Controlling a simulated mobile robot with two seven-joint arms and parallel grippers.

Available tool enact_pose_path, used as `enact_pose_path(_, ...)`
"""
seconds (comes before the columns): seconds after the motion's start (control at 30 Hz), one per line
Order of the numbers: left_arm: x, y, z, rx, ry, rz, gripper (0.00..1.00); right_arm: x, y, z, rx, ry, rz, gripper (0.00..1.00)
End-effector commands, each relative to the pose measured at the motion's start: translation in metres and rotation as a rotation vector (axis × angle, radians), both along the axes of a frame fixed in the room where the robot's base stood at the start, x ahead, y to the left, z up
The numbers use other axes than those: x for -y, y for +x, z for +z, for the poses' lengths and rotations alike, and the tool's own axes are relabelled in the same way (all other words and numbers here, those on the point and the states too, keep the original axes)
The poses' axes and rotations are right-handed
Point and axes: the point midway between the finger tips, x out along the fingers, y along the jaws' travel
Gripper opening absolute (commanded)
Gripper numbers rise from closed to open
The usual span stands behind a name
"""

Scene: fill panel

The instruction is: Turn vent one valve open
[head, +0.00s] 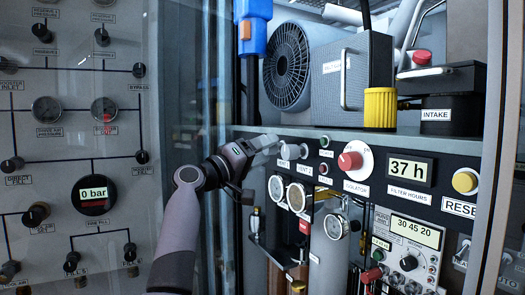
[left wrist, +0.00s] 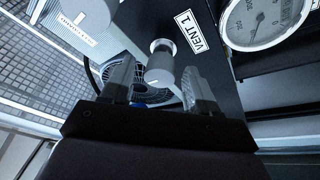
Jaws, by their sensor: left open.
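The vent one valve (left wrist: 161,62) is a small grey knob on a pale round stem, beside a "VENT 1" label (left wrist: 190,30) in the left wrist view. My left gripper (left wrist: 160,88) is open, with one finger on each side of the knob. I cannot tell whether either finger touches it. In the head view my left gripper (head: 266,142) reaches from the left to the grey valve knobs (head: 292,151) at the left end of the dark control panel. The fingertips partly cover that area. My right gripper is not in view.
A red isolator knob (head: 350,160), an hours display (head: 409,169) and a yellow reset button (head: 464,182) lie right of the valves. Round gauges (head: 297,197) sit just below. A fan (head: 288,66) stands above. Glass edges (head: 222,90) border my left arm.

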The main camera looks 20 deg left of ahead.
Motion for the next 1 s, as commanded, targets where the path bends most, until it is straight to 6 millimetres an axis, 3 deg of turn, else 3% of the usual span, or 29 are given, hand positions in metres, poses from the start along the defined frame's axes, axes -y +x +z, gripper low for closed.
enact_pose_path(0.03,0.0,0.0,0.0,0.0,0.0,0.0,0.6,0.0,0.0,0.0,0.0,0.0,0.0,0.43)
enact_pose_path(0.07,0.0,0.0,0.0,0.0,0.0,0.0,0.53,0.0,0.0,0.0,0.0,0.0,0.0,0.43)
enact_pose_path(0.2,0.0,0.0,0.0,0.0,0.0,0.0,0.08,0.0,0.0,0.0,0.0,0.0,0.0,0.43)
enact_pose_path(0.23,0.0,0.0,0.0,0.0,0.0,0.0,0.04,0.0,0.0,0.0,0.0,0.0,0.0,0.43)
enact_pose_path(0.57,0.0,0.0,0.002,-0.03,-0.029,0.001,0.04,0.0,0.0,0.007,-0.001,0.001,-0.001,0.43)
enact_pose_path(1.0,0.0,-0.001,0.002,-0.238,-0.237,0.002,0.04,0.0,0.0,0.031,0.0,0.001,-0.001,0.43)
